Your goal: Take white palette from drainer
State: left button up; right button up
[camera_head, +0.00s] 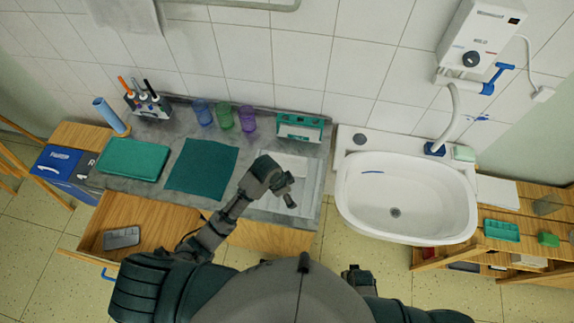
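A pale, whitish tray-like area (305,172) lies at the right end of the grey counter, beside the sink. I cannot clearly tell the white palette from the drainer there. My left gripper (287,193) points down over this area and hides part of it. Its fingers are too small to tell whether they are open or shut, and no palette is visibly held.
The counter (185,130) bears a green mat (202,166), a green case (134,158), several coloured cups (224,117) and a green-white box (300,127). An open drawer (150,215) holds a grey palette (122,237). A sink (405,190) stands right, then a wooden shelf (520,200).

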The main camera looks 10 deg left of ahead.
pick_arm(q)
jog(key=w+a+r+m+g+y, duration=0.25)
jog(key=w+r+m, duration=0.35)
jog(key=w+r, duration=0.7)
send_over(284, 165)
jog(key=shift+t+y, duration=0.25)
jog(key=shift+t, duration=0.2)
jog(key=f, duration=0.8)
jog(key=f+p, duration=0.1)
jog(key=f, duration=0.3)
jog(key=shift+w+d+f, duration=0.2)
jog(key=shift+d, duration=0.05)
jog(key=f, duration=0.5)
jog(key=shift+s+a+f, duration=0.15)
jog(key=shift+s+a, duration=0.05)
jog(key=shift+a, duration=0.05)
pick_arm(e)
jog(key=s+d+f+g, duration=0.1)
jog(key=s+d+f, duration=0.2)
jog(key=s+f, duration=1.1)
jog(key=s, duration=0.3)
pick_arm(q)
jog(key=shift+c, duration=0.3)
pick_arm(e)
jog(key=shift+s, duration=0.1)
pick_arm(q)
jog(key=c, duration=0.9)
